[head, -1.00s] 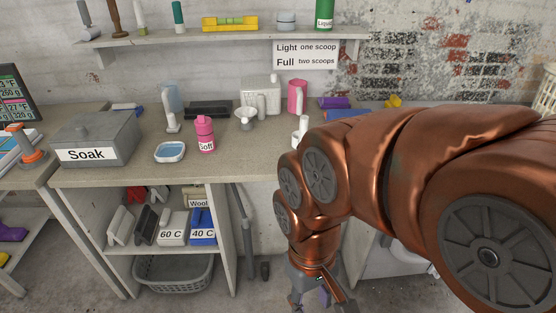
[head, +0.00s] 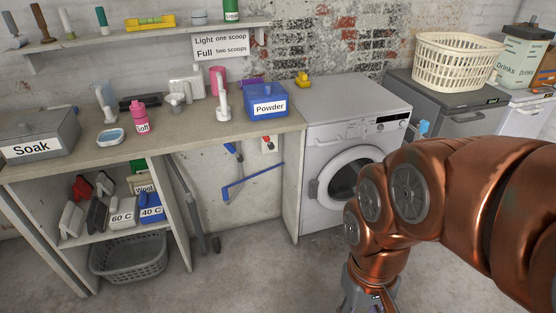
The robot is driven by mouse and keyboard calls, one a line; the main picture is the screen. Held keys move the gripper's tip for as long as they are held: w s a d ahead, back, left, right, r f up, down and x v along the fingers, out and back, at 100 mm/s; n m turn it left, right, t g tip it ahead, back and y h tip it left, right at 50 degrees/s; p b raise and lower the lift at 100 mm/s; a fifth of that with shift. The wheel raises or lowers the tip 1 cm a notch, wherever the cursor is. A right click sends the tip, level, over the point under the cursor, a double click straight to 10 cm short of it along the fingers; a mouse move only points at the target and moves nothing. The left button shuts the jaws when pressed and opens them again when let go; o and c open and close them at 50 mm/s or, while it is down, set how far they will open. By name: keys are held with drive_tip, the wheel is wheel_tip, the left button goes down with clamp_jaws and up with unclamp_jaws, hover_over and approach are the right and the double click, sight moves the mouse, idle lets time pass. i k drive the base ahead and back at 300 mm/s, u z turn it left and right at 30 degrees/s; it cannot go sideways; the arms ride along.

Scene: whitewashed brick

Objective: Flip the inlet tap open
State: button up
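Under the counter, a thin blue pipe (head: 252,176) runs along the wall to the left side of the washing machine (head: 318,122). A small red and dark fitting on a white plate (head: 268,144) is on the wall above it. Which of these parts is the inlet tap, and how its lever stands, is too small to tell. My gripper (head: 368,301) hangs at the bottom edge, in front of the washing machine and well apart from the pipe. Its fingertips are cut off by the frame, so its opening is hidden.
The counter holds a blue Powder box (head: 267,101), a pink Soft bottle (head: 140,119) and a grey Soak box (head: 38,135). A grey basket (head: 128,258) sits under the left shelves. A cream laundry basket (head: 456,62) stands at the back right. The floor before the pipe is clear.

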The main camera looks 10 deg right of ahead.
sight(240, 158)
drive_tip(key=u, duration=0.6)
drive_tip(key=i, duration=0.65)
drive_tip(key=z, duration=0.35)
drive_tip(key=k, duration=0.7)
drive_tip(key=u, duration=0.05)
drive_tip(key=i, duration=0.9)
drive_tip(key=u, duration=0.8)
drive_tip(key=i, duration=0.25)
drive_tip(key=u, duration=0.4)
